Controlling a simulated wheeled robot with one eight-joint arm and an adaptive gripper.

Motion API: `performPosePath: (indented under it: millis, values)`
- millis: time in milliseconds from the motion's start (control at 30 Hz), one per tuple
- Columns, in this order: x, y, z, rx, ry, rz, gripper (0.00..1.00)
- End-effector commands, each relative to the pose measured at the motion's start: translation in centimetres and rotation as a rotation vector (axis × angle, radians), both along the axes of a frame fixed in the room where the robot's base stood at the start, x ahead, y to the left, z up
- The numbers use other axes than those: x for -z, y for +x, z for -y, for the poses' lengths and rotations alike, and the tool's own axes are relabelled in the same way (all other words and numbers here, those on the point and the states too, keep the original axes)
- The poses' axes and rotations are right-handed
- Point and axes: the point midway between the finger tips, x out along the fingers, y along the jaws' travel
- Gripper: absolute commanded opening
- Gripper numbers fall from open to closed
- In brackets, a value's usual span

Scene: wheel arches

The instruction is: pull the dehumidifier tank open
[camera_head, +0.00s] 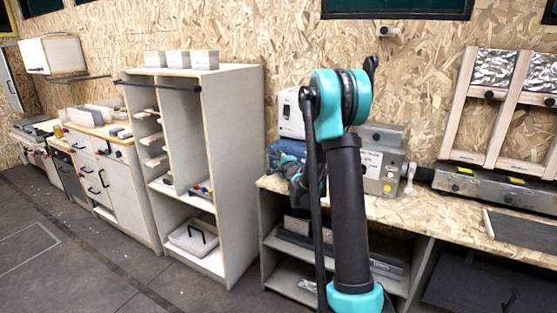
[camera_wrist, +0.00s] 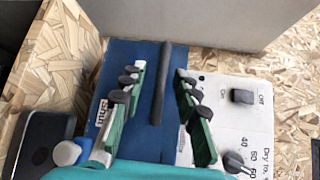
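The dehumidifier stands on the bench in the head view, with a white upper body (camera_head: 291,113) and a blue tank (camera_head: 283,149) below, partly hidden by my arm. In the wrist view the blue tank front (camera_wrist: 125,60) carries a "Shut" label, and the white panel (camera_wrist: 225,110) has a dial and an On/Off switch. A dark bar handle (camera_wrist: 161,95) runs across the blue front. My gripper (camera_wrist: 160,71) is open, its green-backed fingers on either side of the handle with gaps showing. In the head view my gripper (camera_head: 297,175) is at the tank front, mostly hidden.
A grey metal box (camera_head: 380,158) stands right of the dehumidifier on the wooden bench (camera_head: 425,212). A tall open cabinet (camera_head: 235,170) stands to the left. Shelves with items lie under the bench. The floor (camera_head: 75,255) at the front left is clear.

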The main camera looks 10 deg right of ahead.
Motion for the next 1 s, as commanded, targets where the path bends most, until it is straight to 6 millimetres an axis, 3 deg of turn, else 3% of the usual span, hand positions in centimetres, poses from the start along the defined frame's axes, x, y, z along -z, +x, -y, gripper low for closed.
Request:
performPosePath:
  millis: [333, 800, 1000]
  values:
    - [-0.1, -0.9, 0.2, 0.0, 0.001, 0.0, 0.31]
    - [-1.3, -9.4, 1.6, 0.001, 0.0, 0.0, 0.31]
    - [-1.6, -11.4, 1.9, 0.001, 0.0, 0.0, 0.31]
